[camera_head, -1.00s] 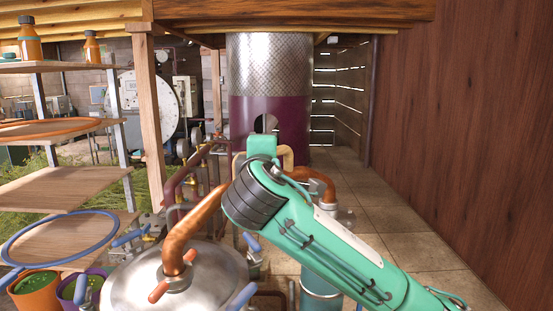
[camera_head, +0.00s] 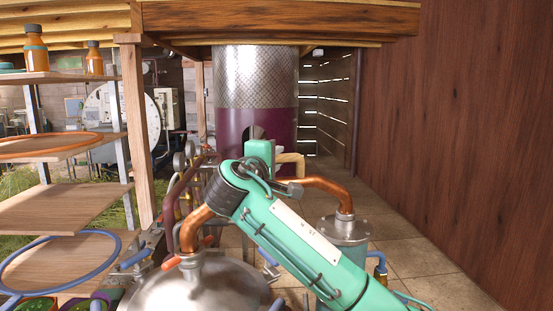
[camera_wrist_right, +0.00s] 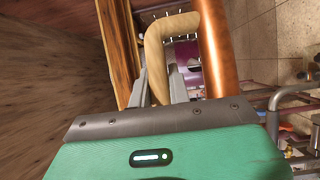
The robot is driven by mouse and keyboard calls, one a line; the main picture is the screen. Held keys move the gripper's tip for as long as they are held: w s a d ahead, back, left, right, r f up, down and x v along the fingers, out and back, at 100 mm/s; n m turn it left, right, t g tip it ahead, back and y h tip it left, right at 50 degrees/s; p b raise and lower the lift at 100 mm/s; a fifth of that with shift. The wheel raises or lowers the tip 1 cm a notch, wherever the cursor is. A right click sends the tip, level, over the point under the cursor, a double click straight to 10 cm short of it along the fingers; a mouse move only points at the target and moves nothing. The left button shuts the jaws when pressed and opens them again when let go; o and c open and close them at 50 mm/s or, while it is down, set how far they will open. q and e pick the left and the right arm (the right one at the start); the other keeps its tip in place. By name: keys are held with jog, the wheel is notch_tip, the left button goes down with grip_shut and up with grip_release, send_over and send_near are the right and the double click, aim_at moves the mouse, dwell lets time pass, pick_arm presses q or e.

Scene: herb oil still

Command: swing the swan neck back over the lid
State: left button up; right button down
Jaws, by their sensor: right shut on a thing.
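The swan neck is a copper pipe (camera_head: 327,185) with a bend at each end; my right arm hides its middle. Its left bend (camera_head: 194,227) meets the collar on the domed steel lid (camera_head: 215,285); I cannot tell whether it is seated. Its right bend comes down at the top of a grey-green cylinder (camera_head: 343,230). My right gripper (camera_wrist_right: 160,92) is shut on the neck's pale wooden loop handle (camera_head: 291,160). In the right wrist view the handle (camera_wrist_right: 153,50) is between the fingers, beside the copper pipe (camera_wrist_right: 217,55). My left gripper is not in view.
Shelves (camera_head: 65,140) with bottles and hoops stand at the left, beside a wooden post (camera_head: 136,140). Valve pipes (camera_head: 182,190) rise behind the lid. A purple and metal column (camera_head: 255,90) stands behind. Tiled floor (camera_head: 410,235) is clear at the right, before a wooden wall.

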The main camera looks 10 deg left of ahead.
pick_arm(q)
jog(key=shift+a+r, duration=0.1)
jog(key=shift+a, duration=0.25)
pick_arm(e)
jog(key=shift+r, duration=0.35)
jog(key=c, duration=1.3)
grip_release()
jog(key=shift+w+f, duration=0.1)
jog(key=shift+w, duration=0.1)
jog(key=shift+f, duration=0.15)
jog(key=shift+s+a+f, duration=0.15)
jog(key=shift+s, duration=0.1)
pick_arm(q)
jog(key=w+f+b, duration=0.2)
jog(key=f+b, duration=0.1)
jog(key=b, duration=0.1)
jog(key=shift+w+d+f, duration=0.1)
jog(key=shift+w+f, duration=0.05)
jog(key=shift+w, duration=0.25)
pick_arm(e)
jog(key=v, duration=1.3)
jog(key=shift+s+r, duration=0.3)
jog(key=shift+r, duration=0.05)
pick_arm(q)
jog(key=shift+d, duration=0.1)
pick_arm(e)
jog(key=shift+f, duration=0.1)
